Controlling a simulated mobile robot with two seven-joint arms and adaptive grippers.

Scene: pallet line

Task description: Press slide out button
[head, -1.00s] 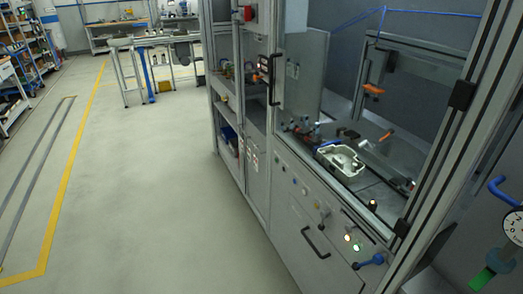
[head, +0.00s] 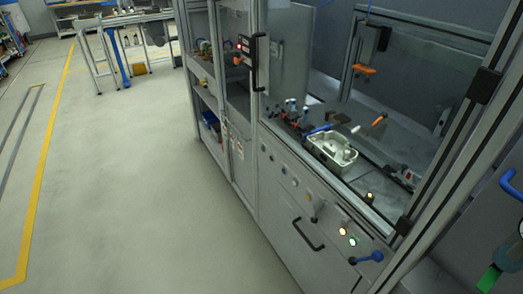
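A row of small buttons and knobs (head: 283,170) runs along the sloped front panel of the machine (head: 285,225). Two lit buttons sit at its right end, a warm yellow-white one (head: 342,232) and a green-white one (head: 353,241). A small yellow-lit button (head: 370,195) shows on the ledge inside the opening. No label is readable, so I cannot tell which one is the slide out button. Neither of my grippers is in view.
A grey metal tray-like part (head: 332,155) lies inside the machine opening. A black handle (head: 308,235) and a blue lever (head: 367,257) stick out from the front. A frame post (head: 445,145) stands at right. The grey floor (head: 130,200) at left is clear.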

